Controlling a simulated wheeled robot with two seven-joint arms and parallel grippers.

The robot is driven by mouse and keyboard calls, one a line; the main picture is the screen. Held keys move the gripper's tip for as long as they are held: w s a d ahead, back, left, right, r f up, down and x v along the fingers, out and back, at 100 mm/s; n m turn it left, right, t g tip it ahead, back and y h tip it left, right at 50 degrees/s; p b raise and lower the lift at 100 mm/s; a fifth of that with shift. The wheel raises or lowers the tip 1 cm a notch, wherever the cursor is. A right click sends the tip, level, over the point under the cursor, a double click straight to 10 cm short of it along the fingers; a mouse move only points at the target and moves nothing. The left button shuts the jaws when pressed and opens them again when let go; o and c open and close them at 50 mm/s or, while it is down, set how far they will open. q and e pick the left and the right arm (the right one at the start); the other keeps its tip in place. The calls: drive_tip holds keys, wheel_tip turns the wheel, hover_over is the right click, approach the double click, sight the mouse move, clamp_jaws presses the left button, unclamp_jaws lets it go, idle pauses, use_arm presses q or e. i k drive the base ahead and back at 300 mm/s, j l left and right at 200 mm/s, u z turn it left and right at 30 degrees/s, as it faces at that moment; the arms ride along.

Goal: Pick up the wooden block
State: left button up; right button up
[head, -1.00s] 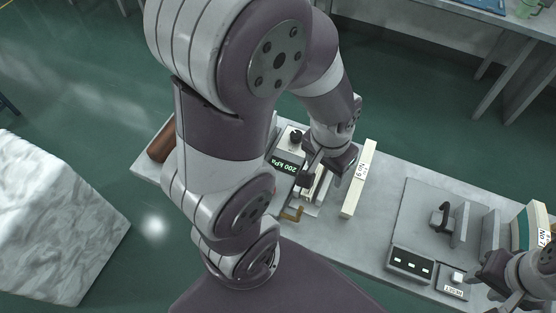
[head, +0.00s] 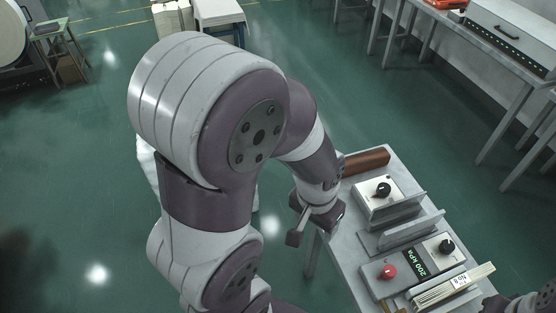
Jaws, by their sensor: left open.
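A brown, rounded, wood-like block (head: 366,162) lies on the far end of the grey table. Its left end is close behind my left forearm in the picture, so that end may be partly hidden. My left gripper (head: 314,226) is open and empty, with its fingers apart. It hangs over the floor just off the table's left edge, nearer to me than the block and not touching it. My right gripper (head: 497,302) shows only in part at the bottom right corner, and its jaws are unclear.
The grey table (head: 345,257) carries a box with a black knob (head: 380,192), upright metal plates (head: 410,233), a panel reading 200 kPa (head: 420,262) and a labelled pale bar (head: 450,287). Green floor (head: 440,130) lies open behind. Other benches stand at the upper right.

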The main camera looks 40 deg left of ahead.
sight(359, 162)
drive_tip(key=u, duration=0.7)
drive_tip(key=i+j, duration=0.6)
drive_tip(key=i+j+z, duration=0.15)
drive_tip(key=i+j, duration=0.45)
drive_tip(key=j, duration=0.2)
